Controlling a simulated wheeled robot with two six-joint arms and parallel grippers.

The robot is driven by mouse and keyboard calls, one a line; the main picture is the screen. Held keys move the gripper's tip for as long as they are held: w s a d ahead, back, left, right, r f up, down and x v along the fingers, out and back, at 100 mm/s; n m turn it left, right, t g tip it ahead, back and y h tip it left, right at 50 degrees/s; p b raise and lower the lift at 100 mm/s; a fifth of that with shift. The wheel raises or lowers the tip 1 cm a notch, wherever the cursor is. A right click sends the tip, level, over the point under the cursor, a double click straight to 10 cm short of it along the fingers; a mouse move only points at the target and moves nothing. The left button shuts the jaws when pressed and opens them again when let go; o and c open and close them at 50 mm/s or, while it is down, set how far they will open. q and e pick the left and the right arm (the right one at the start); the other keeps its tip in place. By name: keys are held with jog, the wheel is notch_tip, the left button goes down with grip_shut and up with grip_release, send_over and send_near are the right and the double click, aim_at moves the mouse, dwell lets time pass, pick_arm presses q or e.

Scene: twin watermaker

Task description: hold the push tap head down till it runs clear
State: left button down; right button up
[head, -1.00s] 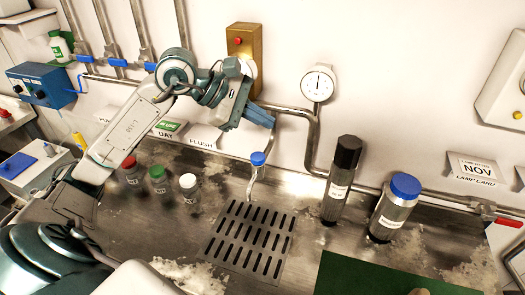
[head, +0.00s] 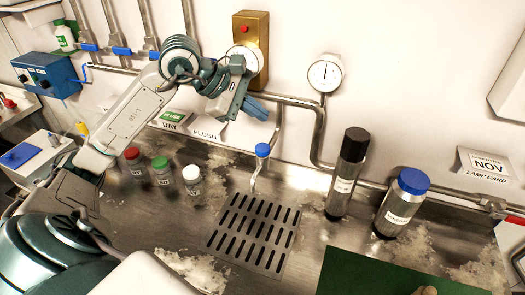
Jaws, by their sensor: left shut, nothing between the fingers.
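The push tap has a blue head (head: 262,150) on a thin curved metal spout (head: 254,180) over the drain grate. Its head stands clear, with nothing touching it. My left gripper (head: 256,107) is shut and empty. In the picture it is just above and slightly left of the blue head, in front of the wall pipe, with a gap between them. I cannot make out any water at the spout. My right gripper is not in view.
A slotted drain grate (head: 254,232) lies below the tap. Red-, green- and white-capped jars (head: 192,185) stand to its left. A black-capped bottle (head: 346,175) and a blue-capped bottle (head: 402,203) stand to its right. A green mat (head: 370,275) lies at front right.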

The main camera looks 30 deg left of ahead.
pick_arm(q)
jog(key=b, duration=0.4)
send_over(258, 148)
notch_tip(258, 148, down, 6)
jog(key=shift+r, duration=0.25)
jog(key=shift+f+b, duration=0.3)
jog(key=shift+f, duration=0.15)
jog(key=shift+r, duration=0.1)
dwell(1.0)
jog(key=shift+f+b, duration=0.45)
jog(key=shift+b, duration=0.15)
jog(key=shift+f+b, duration=0.5)
jog(key=shift+b, duration=0.05)
dwell(0.6)
jog(key=shift+r, duration=0.1)
dwell(2.6)
jog(key=shift+r+p, duration=0.6)
jog(key=shift+r, duration=0.25)
